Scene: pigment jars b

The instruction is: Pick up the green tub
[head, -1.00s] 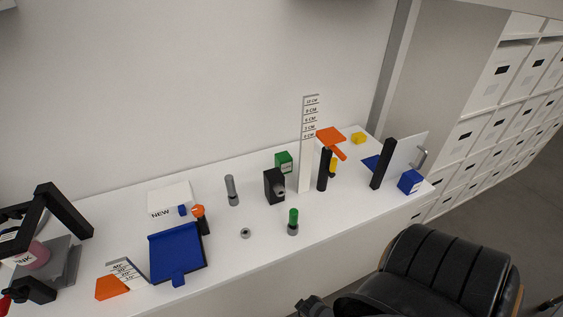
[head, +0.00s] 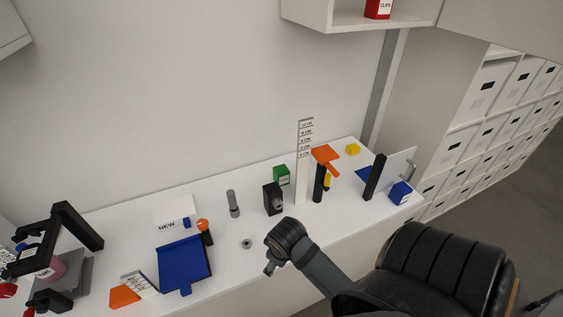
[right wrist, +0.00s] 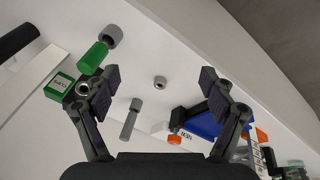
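A green box-shaped tub with a white label (head: 281,175) stands at the back of the white table, behind a black box. It also shows in the right wrist view at the left (right wrist: 61,86), beside a finger. A green-topped cylinder with a grey base shows in the right wrist view (right wrist: 95,56); in the head view my right arm hides it. My right gripper (right wrist: 156,77) is open, with nothing between its fingers. In the head view it (head: 271,264) is over the table's front edge, nearer than the green tub. My left gripper is out of view.
A blue dustpan-like tray (head: 184,262) lies to the left. A black chair (head: 440,262) stands in front.

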